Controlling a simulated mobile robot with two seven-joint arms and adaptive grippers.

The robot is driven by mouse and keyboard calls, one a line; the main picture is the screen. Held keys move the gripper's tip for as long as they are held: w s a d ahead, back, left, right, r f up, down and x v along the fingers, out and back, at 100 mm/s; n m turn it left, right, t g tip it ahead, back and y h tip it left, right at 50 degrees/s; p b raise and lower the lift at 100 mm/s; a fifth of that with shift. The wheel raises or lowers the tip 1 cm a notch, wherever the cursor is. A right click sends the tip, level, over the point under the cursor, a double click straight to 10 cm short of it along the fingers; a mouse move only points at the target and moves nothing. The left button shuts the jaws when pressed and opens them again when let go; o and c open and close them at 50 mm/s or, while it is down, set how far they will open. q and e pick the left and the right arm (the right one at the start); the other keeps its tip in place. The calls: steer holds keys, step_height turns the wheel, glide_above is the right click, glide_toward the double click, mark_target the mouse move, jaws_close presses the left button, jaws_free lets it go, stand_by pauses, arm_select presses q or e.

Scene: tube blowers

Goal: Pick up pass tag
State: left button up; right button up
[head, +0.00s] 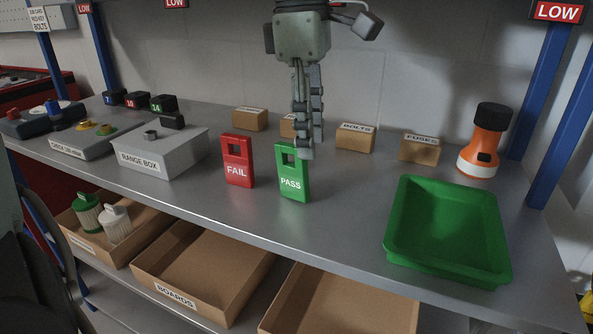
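The pass tag (293,184) is a green upright plate marked PASS, with a square hole near its top, standing on the grey bench. My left gripper (309,148) reaches down from above with its fingers at the tag's upper right corner. One fingertip overlaps the tag's top edge in the picture; the other finger shows just right of and behind it. The fingers look close together, but I cannot tell whether they are shut on the tag. My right gripper is not in view.
A red FAIL tag (238,172) stands close to the left. A green tray (395,235) lies at the right, with an orange torch (484,148) behind it. Small cardboard boxes (356,137) line the back. A grey range box (163,153) is at the left. Open cartons (175,296) sit below.

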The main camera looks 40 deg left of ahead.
mark_target(301, 172)
arm_select(q)
steer(key=shift+s+a+r+m+y, duration=0.2)
steer(key=shift+s+a+y, duration=0.05)
steer(key=shift+s, duration=0.15)
steer(key=shift+s+a+r+m+y, duration=0.2)
steer(key=shift+s+y, duration=0.05)
steer(key=shift+s, duration=0.15)
steer(key=shift+w+f, duration=0.1)
steer(key=shift+f, duration=1.3)
steer(key=f, duration=0.4)
steer(key=shift+w+f+b, duration=0.1)
steer(key=shift+w+b, duration=0.25)
steer(key=shift+b, duration=0.05)
steer(key=shift+f, duration=0.4)
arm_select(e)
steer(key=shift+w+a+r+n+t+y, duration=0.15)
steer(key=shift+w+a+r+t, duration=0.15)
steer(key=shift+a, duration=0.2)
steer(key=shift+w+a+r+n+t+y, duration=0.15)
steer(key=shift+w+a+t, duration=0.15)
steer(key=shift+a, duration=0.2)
arm_select(q)
steer(key=shift+c, duration=0.5)
jaws_close()
